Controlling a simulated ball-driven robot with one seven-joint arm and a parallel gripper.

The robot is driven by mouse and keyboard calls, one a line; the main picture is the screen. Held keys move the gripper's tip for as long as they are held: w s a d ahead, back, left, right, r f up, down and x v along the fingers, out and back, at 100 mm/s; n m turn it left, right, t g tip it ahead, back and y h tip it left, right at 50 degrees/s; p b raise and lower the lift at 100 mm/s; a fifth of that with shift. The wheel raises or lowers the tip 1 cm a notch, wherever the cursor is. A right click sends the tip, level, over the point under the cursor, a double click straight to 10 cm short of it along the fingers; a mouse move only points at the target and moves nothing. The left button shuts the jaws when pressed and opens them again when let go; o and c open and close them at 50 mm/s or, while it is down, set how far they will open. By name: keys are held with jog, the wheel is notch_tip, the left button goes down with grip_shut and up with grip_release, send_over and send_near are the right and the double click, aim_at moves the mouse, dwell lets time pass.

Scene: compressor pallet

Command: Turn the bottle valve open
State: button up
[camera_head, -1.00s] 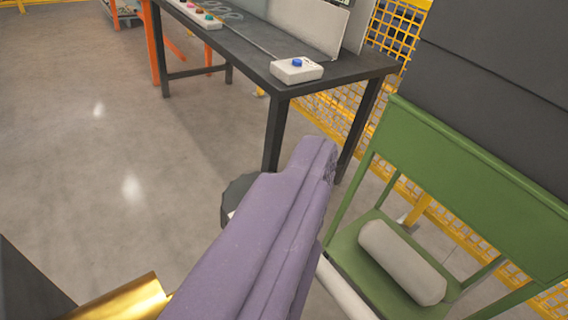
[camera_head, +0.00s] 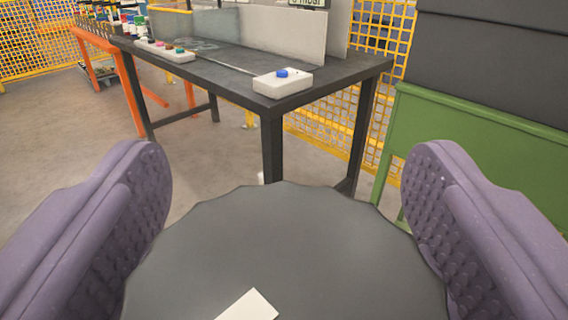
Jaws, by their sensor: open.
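A large dark grey knob with a scalloped rim (camera_head: 285,235), which looks like the bottle valve's handwheel, fills the lower middle of the view. It has a pale mark (camera_head: 250,305) near the bottom edge. My gripper (camera_head: 287,190) is open, with one purple, studded finger on each side of the knob. The left finger's pad is close to the knob's left side and the right finger's pad is close to its right side. I cannot tell whether either touches. The bottle and valve body below the knob are hidden.
A dark table (camera_head: 225,65) stands beyond, carrying a white box with a blue button (camera_head: 282,82). A green frame (camera_head: 480,150) with dark panels is at right. Yellow mesh fencing (camera_head: 385,70) runs behind. An orange-legged table (camera_head: 110,60) is far left; open floor (camera_head: 70,150) lies before it.

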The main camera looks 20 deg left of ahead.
jog(key=c, duration=1)
jog(key=shift+o, duration=0.2)
